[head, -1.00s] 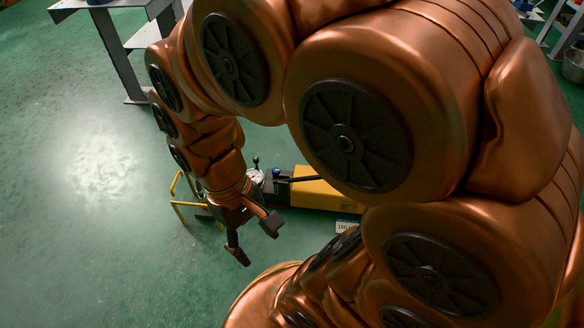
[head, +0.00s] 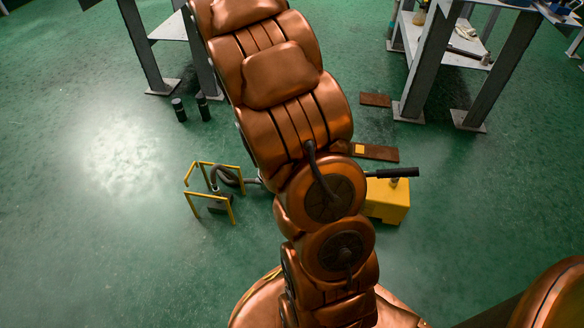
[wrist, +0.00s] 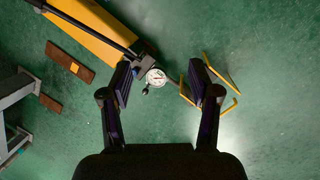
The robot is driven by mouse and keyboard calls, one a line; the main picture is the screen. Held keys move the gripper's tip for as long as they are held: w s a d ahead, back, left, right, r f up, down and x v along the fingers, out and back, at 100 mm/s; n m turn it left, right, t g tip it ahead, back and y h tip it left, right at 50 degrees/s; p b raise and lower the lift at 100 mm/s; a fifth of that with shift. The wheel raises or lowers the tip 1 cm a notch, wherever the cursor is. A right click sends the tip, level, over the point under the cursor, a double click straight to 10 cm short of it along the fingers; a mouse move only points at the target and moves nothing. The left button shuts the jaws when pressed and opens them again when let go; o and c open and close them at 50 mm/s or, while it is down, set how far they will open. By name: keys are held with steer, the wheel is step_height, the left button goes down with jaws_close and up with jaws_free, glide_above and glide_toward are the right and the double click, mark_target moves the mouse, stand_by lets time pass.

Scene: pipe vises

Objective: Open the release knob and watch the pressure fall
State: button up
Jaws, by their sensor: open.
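The yellow hand pump (head: 387,205) stands on the floor, partly hidden behind my arm in the head view. In the wrist view its yellow body (wrist: 95,28) runs to the upper left. Its white round pressure gauge (wrist: 156,77) shows there between my fingers as seen, but its reading is too small to tell. A small black knob (wrist: 145,91) on a stem is beside the gauge; I cannot tell for sure that it is the release knob. My gripper (wrist: 160,80) is open and empty above the pump end. In the head view, my arm hides the gripper, gauge and knob.
A yellow bar frame (head: 212,192) stands left of the pump, with a dark hose near it. The black pump handle (head: 392,172) sticks out right. Brown plates (head: 375,152) lie behind. Metal tables (head: 440,60) stand at the back.

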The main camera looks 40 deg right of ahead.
steer(key=w+d+f+b, duration=0.1)
steer(key=w+d+f, duration=0.3)
steer(key=d+f, duration=0.3)
steer(key=w+d+f+t+b, duration=0.1)
steer(key=w+d+f, duration=0.3)
steer(key=d+f, duration=0.4)
steer(key=w+d+f+t+y+b, duration=0.1)
steer(key=w+d+f, duration=0.3)
steer(key=f, duration=1.3)
steer(key=shift+w+d+f+m+b, duration=0.1)
steer(key=shift+w+d+m+b, duration=0.1)
steer(key=shift+d, duration=0.9)
steer(key=shift+w+d+m+b, duration=0.1)
steer(key=shift+d+m+b, duration=0.1)
steer(key=shift+d, duration=0.85)
steer(key=shift+d+f+t, duration=0.15)
steer(key=shift+f+t, duration=0.15)
steer(key=shift+f, duration=0.15)
steer(key=shift+f+b, duration=1.6)
steer(key=shift+f, duration=2.25)
steer(key=c, duration=1.1)
steer(key=shift+r, duration=0.1)
steer(key=shift+c, duration=0.2)
